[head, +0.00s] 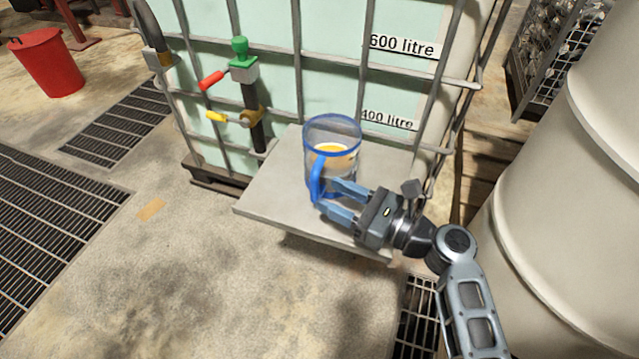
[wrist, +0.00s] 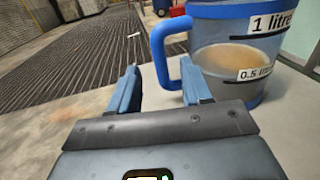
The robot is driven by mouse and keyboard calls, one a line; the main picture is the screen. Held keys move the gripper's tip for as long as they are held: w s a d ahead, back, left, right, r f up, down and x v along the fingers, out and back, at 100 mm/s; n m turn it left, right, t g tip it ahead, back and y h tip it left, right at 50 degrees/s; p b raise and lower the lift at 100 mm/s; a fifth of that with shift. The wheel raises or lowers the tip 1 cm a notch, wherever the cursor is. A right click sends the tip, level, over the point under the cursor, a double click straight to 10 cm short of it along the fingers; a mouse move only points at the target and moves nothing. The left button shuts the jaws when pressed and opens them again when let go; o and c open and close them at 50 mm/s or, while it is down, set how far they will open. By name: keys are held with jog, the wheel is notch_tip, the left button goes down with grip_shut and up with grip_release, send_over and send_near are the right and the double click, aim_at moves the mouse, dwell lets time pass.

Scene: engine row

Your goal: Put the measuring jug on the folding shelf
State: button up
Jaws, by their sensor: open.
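The measuring jug (head: 334,160) is clear with a blue rim and blue handle, and holds some orange-brown liquid. It stands upright on the grey folding shelf (head: 268,205), in front of the caged tank. In the wrist view the jug (wrist: 238,58) is at the upper right, with "1 litre" and "0.5 litre" labels; its handle faces the fingers. My gripper (head: 328,200) is open at the handle side of the jug. In the wrist view the gripper (wrist: 160,85) has its fingers apart, the right one close to the handle; I cannot tell whether they touch.
The caged tank (head: 330,60) stands directly behind the shelf, with a valve (head: 245,95) at its left. A large pale drum (head: 570,200) is close on the right. A red bucket (head: 48,62) stands far left. Floor left of the shelf is clear, with grates (head: 50,230).

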jog(key=p+v, duration=0.1)
jog(key=v, duration=0.6)
dwell(0.4)
